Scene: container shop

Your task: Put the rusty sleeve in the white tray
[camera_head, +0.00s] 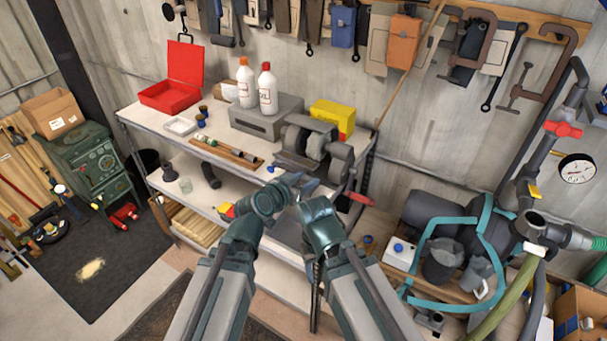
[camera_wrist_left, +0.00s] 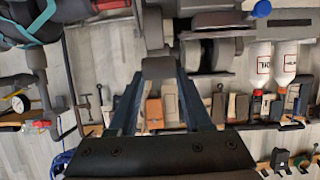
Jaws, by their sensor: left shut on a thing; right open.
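The white tray (camera_head: 179,126) lies on the upper shelf at the left, below the red box, and looks empty. My left gripper (camera_head: 308,186) is in front of the bench grinder, well right of the tray. In the left wrist view its fingers (camera_wrist_left: 158,84) close on a small dull grey-brown piece (camera_wrist_left: 158,68); I cannot tell surely whether this is the rusty sleeve.
The bench grinder (camera_head: 318,142) stands close behind the grippers. Two white bottles (camera_head: 268,92) stand on a grey block, with an open red box (camera_head: 180,80) behind the tray. A wooden tray of small parts (camera_head: 228,150) lies between the grippers and the white tray.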

